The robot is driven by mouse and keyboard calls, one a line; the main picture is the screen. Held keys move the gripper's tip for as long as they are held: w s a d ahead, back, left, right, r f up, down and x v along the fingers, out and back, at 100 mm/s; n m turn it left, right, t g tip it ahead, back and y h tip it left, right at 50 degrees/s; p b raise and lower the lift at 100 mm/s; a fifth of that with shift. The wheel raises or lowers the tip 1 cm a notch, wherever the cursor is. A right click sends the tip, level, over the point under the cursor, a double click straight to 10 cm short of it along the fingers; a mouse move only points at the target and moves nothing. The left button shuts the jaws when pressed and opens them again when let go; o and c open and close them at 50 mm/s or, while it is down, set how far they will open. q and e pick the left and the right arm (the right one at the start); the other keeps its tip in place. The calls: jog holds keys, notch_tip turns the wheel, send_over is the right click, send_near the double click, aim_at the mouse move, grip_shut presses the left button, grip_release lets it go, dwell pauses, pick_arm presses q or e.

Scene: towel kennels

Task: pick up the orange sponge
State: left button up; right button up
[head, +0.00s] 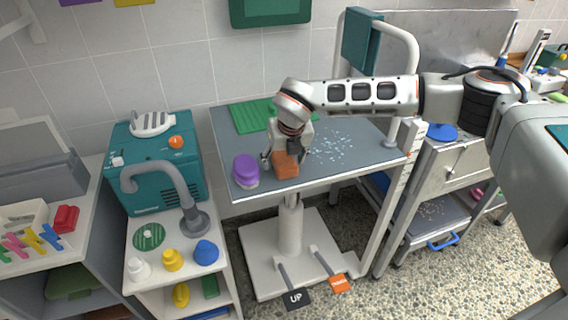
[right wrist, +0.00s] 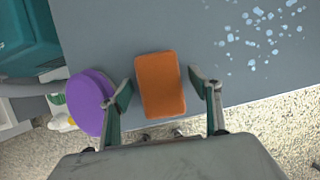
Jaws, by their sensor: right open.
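The orange sponge (head: 286,165) lies on the grey table (head: 348,165) near its front edge. In the right wrist view the orange sponge (right wrist: 160,84) sits between the two fingers of my right gripper (right wrist: 161,88), with a gap on each side. My right gripper (head: 287,158) is open and comes down over the sponge from above in the head view, covering part of it. My left gripper is not in view.
A purple round object (head: 245,168) stands just left of the sponge, close to the left finger in the right wrist view (right wrist: 90,100). A green mat (head: 250,116) lies at the table's back. Pale flecks (head: 335,143) are scattered to the right.

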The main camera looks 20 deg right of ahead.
jog(key=shift+f, duration=0.25)
dwell(0.4)
jog(key=c, duration=1)
